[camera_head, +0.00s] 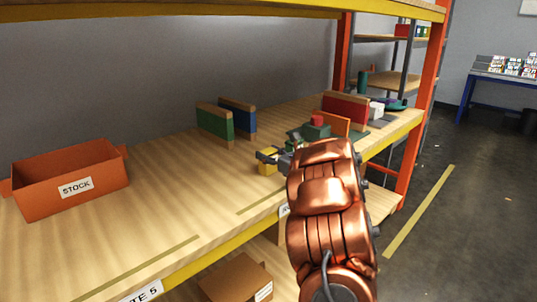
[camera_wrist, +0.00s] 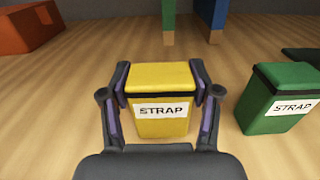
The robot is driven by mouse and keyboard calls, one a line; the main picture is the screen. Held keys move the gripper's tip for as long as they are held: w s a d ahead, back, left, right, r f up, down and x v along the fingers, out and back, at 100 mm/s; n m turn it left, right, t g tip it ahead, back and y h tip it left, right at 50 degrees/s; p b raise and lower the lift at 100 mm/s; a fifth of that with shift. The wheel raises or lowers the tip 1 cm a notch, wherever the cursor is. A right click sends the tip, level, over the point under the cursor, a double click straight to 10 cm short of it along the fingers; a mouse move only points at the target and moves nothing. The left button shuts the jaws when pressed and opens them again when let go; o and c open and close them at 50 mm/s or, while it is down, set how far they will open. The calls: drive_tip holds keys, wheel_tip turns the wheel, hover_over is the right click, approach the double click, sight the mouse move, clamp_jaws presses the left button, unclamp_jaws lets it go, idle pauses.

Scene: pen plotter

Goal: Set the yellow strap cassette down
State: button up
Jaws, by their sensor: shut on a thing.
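The yellow strap cassette (camera_wrist: 161,78) is a box with a white STRAP label facing my wrist camera. My gripper (camera_wrist: 161,92) is shut on it, with one finger pad against each side. In the head view the yellow cassette (camera_head: 267,168) shows small and partly hidden by my gripper (camera_head: 272,157), over the shelf board near its front edge. It looks upright. I cannot tell whether its base touches the board. A green strap cassette (camera_wrist: 279,97) stands apart to its right in the wrist view.
An orange STOCK bin (camera_head: 98,178) stands at the left of the shelf (camera_head: 165,170). Green (camera_head: 214,124) and blue (camera_head: 237,117) dividers stand behind the cassette, and a red divider (camera_head: 345,108) farther right. Board between bin and cassette is clear. An orange post (camera_head: 418,100) rises at right.

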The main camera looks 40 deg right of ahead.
drive_tip(key=shift+f+b, duration=0.1)
drive_tip(key=shift+b, duration=0.2)
drive_tip(key=o, duration=1.2)
drive_tip(key=shift+s+r+p, duration=0.1)
drive_tip(key=shift+r+p, duration=0.15)
drive_tip(key=shift+p, duration=0.15)
drive_tip(key=s, duration=1.1)
drive_tip(key=shift+s+a+f+b, duration=0.1)
drive_tip(key=shift+s+b, duration=0.3)
drive_tip(key=shift+a, duration=0.1)
